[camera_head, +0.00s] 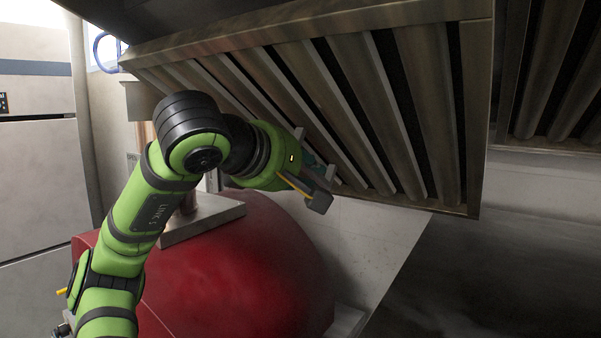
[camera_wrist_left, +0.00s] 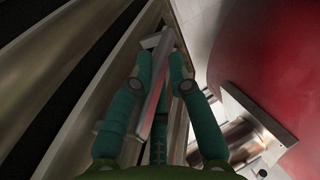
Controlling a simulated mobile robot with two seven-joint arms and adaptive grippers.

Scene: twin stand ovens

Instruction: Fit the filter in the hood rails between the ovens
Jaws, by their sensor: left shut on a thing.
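The filter (camera_head: 350,85) is a large metal panel with slanted slats and a frame, tilted across the upper middle of the head view. My left gripper (camera_head: 316,180) is at its lower edge, its fingers partly hidden by the wrist. In the left wrist view, the teal fingers (camera_wrist_left: 163,75) are shut around a narrow grey metal handle (camera_wrist_left: 155,95) beside the filter's slats (camera_wrist_left: 95,85). The hood rails cannot be made out clearly. My right gripper is not in view.
Another slatted panel (camera_head: 560,75) is at the upper right, close to the filter's right edge. A red domed oven (camera_head: 250,270) stands below my left arm, with a metal flue base (camera_head: 205,218) on it. A dark surface (camera_head: 490,285) lies at lower right.

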